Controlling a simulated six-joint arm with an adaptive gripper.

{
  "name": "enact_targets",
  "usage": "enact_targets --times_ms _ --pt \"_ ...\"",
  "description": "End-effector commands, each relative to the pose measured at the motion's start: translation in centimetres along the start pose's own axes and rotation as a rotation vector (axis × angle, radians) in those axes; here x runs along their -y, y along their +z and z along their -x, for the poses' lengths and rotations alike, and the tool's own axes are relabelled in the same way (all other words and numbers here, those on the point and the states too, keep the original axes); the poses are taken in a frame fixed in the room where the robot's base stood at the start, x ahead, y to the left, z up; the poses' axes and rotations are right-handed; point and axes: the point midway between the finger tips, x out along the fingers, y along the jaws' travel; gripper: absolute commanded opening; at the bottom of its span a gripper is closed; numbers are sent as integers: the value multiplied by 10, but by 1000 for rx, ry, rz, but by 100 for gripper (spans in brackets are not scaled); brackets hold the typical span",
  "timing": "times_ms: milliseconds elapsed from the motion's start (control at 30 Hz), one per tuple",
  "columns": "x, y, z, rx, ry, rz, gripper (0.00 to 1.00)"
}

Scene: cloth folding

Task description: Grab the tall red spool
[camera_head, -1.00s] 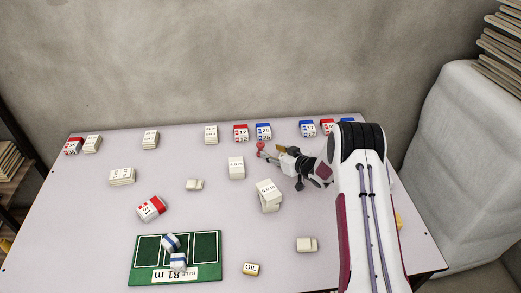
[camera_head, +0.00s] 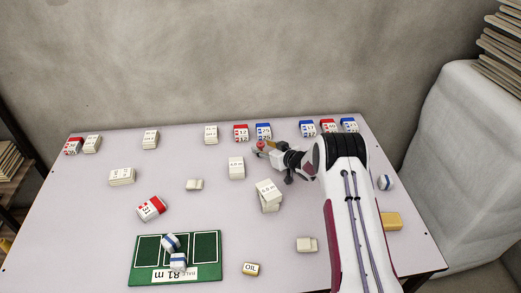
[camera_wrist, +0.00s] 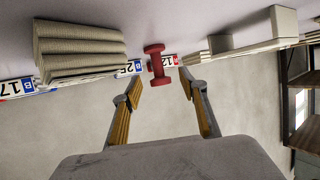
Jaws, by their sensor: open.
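The red spool (camera_head: 260,145) stands near the back of the table, in front of the blue-marked cloth stack. In the wrist view, where the table is at the top, the red spool (camera_wrist: 157,65) shows two wide ends and a narrow middle. My gripper (camera_head: 267,148) is close to the spool in the head view, its fingers partly overlapping it there. In the wrist view, my gripper (camera_wrist: 160,86) is open and empty, and the spool lies just beyond the fingertips, roughly centred between them. I cannot tell whether a finger touches it.
A blue-marked stack (camera_head: 263,131) and a red-marked stack (camera_head: 241,132) stand behind the spool. A white block (camera_head: 236,168) is to its left, and a taller cream stack (camera_head: 268,195) is in front. A yellow block (camera_head: 391,221) lies right of my arm. The wall is behind the table.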

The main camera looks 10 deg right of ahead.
Motion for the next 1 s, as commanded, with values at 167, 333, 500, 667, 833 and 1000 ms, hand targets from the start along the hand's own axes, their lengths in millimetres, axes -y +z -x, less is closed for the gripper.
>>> enact_targets --times_ms 167,333,500,667,833,1000 --pt "0 0 0 0 0 0 43" --pt "0 0 0 0 0 0 43" --pt "0 0 0 0 0 0 30" --pt "0 0 0 0 0 0 7" --pt "0 0 0 0 0 0 7" --pt "0 -1 0 0 0 0 7"
